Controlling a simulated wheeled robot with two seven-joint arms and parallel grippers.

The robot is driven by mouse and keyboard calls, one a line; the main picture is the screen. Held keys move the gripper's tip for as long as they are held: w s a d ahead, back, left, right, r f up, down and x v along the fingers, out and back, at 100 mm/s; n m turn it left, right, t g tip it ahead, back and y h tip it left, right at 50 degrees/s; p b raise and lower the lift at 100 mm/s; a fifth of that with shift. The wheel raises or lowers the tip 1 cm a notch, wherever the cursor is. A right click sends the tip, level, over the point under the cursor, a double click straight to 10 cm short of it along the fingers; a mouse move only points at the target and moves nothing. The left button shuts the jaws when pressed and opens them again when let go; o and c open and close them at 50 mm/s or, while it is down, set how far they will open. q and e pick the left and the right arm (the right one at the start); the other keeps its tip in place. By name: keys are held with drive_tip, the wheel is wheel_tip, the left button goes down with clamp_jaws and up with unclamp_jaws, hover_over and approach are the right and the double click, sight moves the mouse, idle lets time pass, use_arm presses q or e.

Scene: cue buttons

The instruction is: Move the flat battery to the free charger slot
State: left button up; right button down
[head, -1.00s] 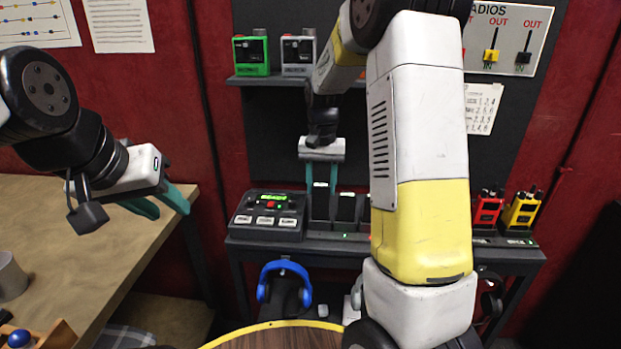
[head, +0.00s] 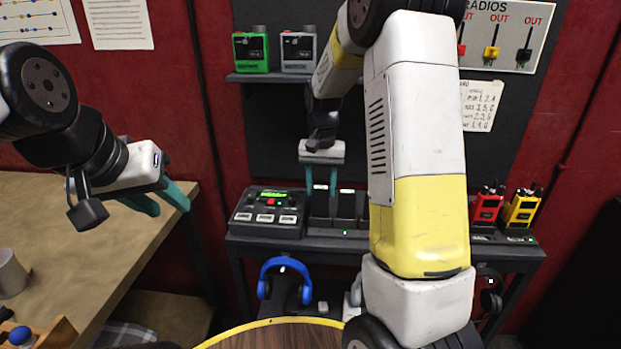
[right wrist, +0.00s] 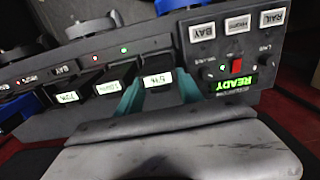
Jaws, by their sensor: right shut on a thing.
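My right gripper (head: 321,190) reaches down over the charger (head: 343,233) and is shut on a dark battery (right wrist: 158,80). The teal fingers are on either side of this battery, which has a small lit label; in the right wrist view (right wrist: 160,95) its figure is hard to read. It stands at the slot nearest the control panel, beside other batteries (right wrist: 112,82) (right wrist: 68,97); how deeply it is seated I cannot tell. My right arm hides part of the charger in the head view. My left gripper (head: 163,200) is open and empty above the wooden table.
The control panel (head: 270,210) with a green READY display adjoins the slots. Red (head: 487,208) and yellow (head: 522,210) radios stand at the right. Blue headphones (head: 285,270) hang below. A shelf (head: 275,78) with green and grey devices is above.

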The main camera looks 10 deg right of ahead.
drive_tip(key=shift+f, duration=0.35)
drive_tip(key=c, duration=0.7)
unclamp_jaws()
drive_tip(key=shift+r, duration=0.1)
wheel_tip(320, 180, up, 8)
drive_tip(key=shift+f, duration=0.15)
drive_tip(key=s+r+n+t, duration=0.1)
drive_tip(key=s+r+t, duration=0.1)
drive_tip(key=s, duration=0.6)
drive_tip(key=s+a+r+n+t+y, duration=0.1)
drive_tip(key=s+r+t, duration=0.1)
drive_tip(key=s, duration=0.6)
drive_tip(key=s+a+r+n+t+y, duration=0.1)
drive_tip(key=s+r, duration=0.3)
drive_tip(key=s, duration=0.4)
drive_tip(key=shift+s+a+r+n+t, duration=0.1)
drive_tip(key=shift+r+n+t, duration=0.3)
drive_tip(key=shift+t, duration=0.2)
